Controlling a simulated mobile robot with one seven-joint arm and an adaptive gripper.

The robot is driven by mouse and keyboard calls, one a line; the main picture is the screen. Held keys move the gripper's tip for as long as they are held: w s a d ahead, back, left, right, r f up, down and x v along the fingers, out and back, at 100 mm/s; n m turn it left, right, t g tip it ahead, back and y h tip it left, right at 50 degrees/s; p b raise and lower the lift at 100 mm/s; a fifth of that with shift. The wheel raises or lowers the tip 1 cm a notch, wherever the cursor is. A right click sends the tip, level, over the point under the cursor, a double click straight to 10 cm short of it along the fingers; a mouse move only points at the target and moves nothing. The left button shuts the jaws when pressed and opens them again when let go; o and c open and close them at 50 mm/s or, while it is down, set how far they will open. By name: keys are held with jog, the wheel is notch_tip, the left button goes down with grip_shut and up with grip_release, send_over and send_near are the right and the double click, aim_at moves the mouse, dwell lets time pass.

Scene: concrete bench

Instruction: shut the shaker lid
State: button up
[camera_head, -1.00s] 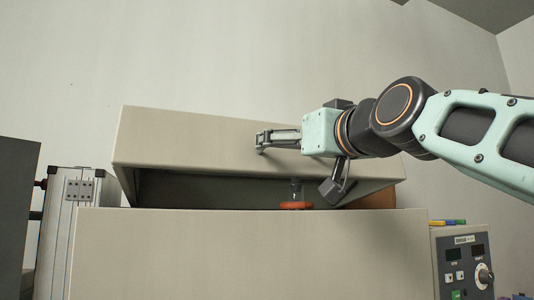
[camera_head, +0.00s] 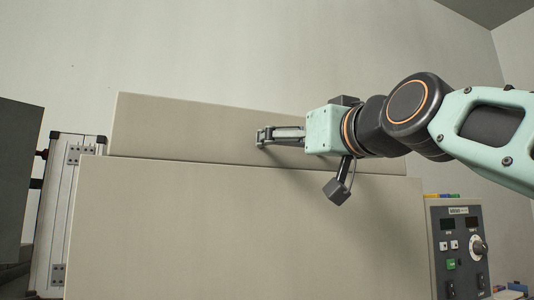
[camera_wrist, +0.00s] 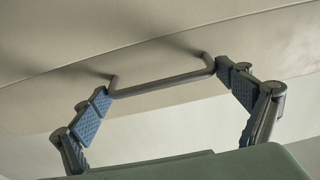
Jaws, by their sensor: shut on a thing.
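The shaker lid (camera_head: 190,126) is a wide beige panel that shows just above the shaker's beige front (camera_head: 240,230) in the head view. No open gap shows between them. Whether the lid is fully seated cannot be told. My gripper (camera_head: 264,137) is at the lid's front face, reaching in from the right. In the wrist view, my gripper's blue-padded fingers (camera_wrist: 163,86) are at the two ends of the dark bar handle (camera_wrist: 165,84) on the lid's underlit face (camera_wrist: 240,50). My gripper is shut on this handle. The shaker's inside is hidden.
A control panel (camera_head: 461,250) with a knob and buttons is on the right, with coloured markers (camera_head: 445,196) on top. A metal upright (camera_head: 60,215) and a dark box (camera_head: 15,180) stand at the left. The wall space above the lid is clear.

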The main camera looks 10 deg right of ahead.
jog(key=shift+w+f, duration=0.25)
jog(key=shift+f, duration=0.55)
jog(key=o, duration=1.4)
jog(key=shift+s+d, duration=0.1)
jog(key=shift+s, duration=0.1)
jog(key=shift+r, duration=0.2)
jog(key=shift+s+r, duration=0.1)
jog(key=v, duration=1.2)
